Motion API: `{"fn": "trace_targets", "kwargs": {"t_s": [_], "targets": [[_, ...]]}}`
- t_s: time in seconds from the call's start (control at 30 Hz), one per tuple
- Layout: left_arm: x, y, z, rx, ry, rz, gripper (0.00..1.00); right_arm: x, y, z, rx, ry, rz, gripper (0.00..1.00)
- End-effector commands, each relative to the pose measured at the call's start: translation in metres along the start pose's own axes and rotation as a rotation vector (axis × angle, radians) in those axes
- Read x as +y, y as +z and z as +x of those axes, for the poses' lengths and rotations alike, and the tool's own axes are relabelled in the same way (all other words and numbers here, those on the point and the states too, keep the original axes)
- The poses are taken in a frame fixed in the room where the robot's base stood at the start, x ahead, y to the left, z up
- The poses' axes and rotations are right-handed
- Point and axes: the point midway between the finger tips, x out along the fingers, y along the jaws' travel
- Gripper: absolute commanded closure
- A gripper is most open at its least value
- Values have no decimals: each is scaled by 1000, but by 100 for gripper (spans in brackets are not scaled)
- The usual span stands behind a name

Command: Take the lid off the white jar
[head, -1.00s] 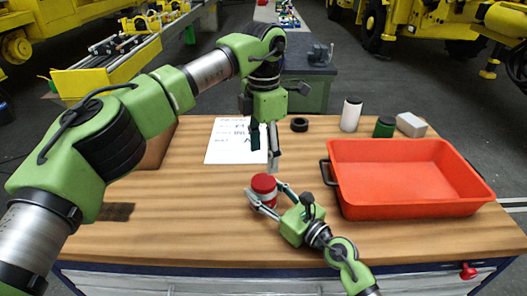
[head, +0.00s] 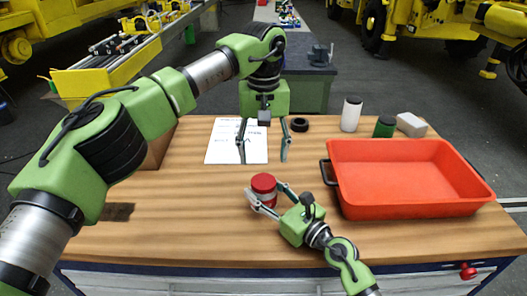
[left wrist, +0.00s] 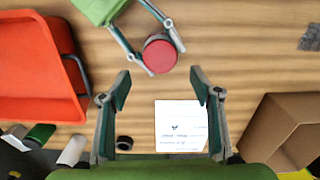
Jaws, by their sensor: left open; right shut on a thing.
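A white jar (head: 351,114) with a dark lid (head: 353,99) stands upright at the back of the table; it also shows at the lower left of the left wrist view (left wrist: 73,151). My right gripper (head: 265,192) is shut around a different jar with a red lid (head: 264,182), standing at the table's front middle. My left gripper (head: 263,158) is open and empty, pointing down above the table behind the red-lidded jar. In the left wrist view its spread fingers (left wrist: 160,76) are on either side of the view, with the red lid (left wrist: 160,55) beyond them.
An orange tray (head: 410,211) fills the table's right side. A printed sheet (head: 222,145) lies below my left gripper. A brown box (left wrist: 268,130) is nearby.

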Motion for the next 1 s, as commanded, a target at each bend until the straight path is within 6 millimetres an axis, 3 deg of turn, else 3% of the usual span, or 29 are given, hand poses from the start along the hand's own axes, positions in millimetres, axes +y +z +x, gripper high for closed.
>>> {"fn": "trace_targets", "kwargs": {"t_s": [0.1,0.33,0.53,1.0], "targets": [[0,0,0,0,0,195,42,0,0,0,0,0,0,100],[0,0,0,0,-1,432,42,0,0,0,0,0,0,100],[0,0,10,-2,-1,484,42,0,0,0,0,0,0,100],[-1,0,74,-1,-1,480,42,0,0,0,0,0,0,100]]}}
